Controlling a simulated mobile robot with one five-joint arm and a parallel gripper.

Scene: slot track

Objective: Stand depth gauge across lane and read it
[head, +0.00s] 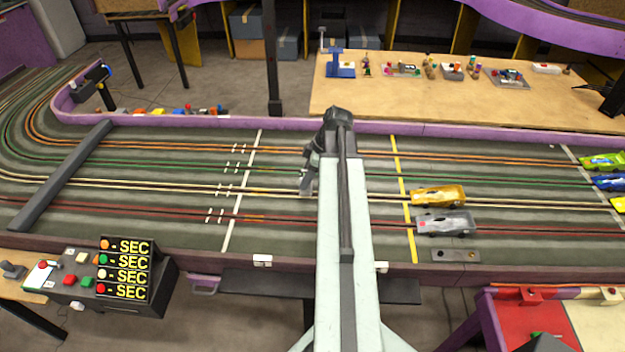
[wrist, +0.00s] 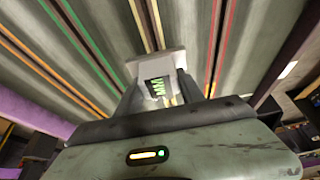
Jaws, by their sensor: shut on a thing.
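My gripper (wrist: 160,98) is shut on the depth gauge (wrist: 170,62), a pale grey block with a wide top bar and a small dark display. Green marks like "MM" show on the display; I can read no number. In the wrist view the gauge lies over the cream lane (wrist: 148,22), between the green and red lanes. I cannot tell whether it touches the track. In the head view my gripper (head: 307,188) is over the track near the cream lane (head: 280,193), left of my arm; the gauge cannot be made out there.
A gold car (head: 438,196) and a silver car (head: 445,223) stand right of the yellow line (head: 404,200). More cars (head: 610,182) are at the right edge. A dark bar (head: 62,175) crosses the lanes at left. A timer box (head: 125,270) stands in front. The track between is clear.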

